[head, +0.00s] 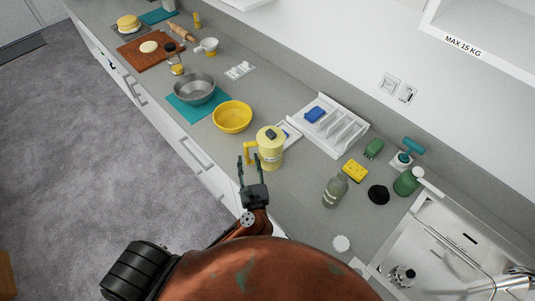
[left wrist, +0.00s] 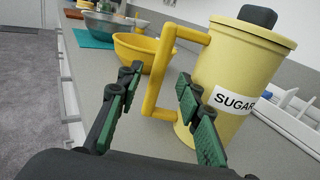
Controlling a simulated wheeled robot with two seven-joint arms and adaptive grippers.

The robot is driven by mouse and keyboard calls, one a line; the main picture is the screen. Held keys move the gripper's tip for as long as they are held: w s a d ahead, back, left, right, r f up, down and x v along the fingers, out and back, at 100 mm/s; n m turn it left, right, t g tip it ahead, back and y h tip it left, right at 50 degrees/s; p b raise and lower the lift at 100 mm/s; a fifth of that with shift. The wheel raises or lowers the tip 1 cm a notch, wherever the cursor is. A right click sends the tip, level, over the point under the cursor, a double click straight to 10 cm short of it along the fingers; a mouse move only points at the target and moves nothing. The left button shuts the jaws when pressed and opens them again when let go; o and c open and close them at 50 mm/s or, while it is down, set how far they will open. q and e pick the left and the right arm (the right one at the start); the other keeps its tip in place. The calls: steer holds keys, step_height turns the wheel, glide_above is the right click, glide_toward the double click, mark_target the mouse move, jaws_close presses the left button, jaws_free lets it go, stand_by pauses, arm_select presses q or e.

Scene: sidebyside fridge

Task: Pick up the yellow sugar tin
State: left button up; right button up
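The yellow sugar tin (head: 269,149) stands upright on the grey counter, with a lid, a dark knob and a yellow handle on its left side. In the left wrist view the tin (left wrist: 236,75) is large, with a white SUGAR label and its handle (left wrist: 152,85) facing me. My left gripper (head: 251,161) is open beside the handle. In the left wrist view its two green-padded fingers (left wrist: 153,95) are spread, with the handle showing between them; I cannot tell whether they touch it. My right gripper is not in view.
A yellow bowl (head: 232,117) stands just left of the tin, with a metal bowl (head: 194,89) beyond. A white divided tray (head: 335,128) lies behind right. A soap bottle (head: 335,190), yellow sponge (head: 355,171) and sink (head: 430,260) are to the right.

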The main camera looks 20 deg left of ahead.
mark_target(247, 156)
arm_select(q)
steer(key=x, duration=0.3)
steer(key=shift+r+p, duration=0.2)
steer(key=shift+p, duration=0.1)
steer(key=shift+w+a+f, duration=0.1)
steer(key=shift+w+a, duration=0.3)
steer(key=c, duration=0.7)
jaws_close()
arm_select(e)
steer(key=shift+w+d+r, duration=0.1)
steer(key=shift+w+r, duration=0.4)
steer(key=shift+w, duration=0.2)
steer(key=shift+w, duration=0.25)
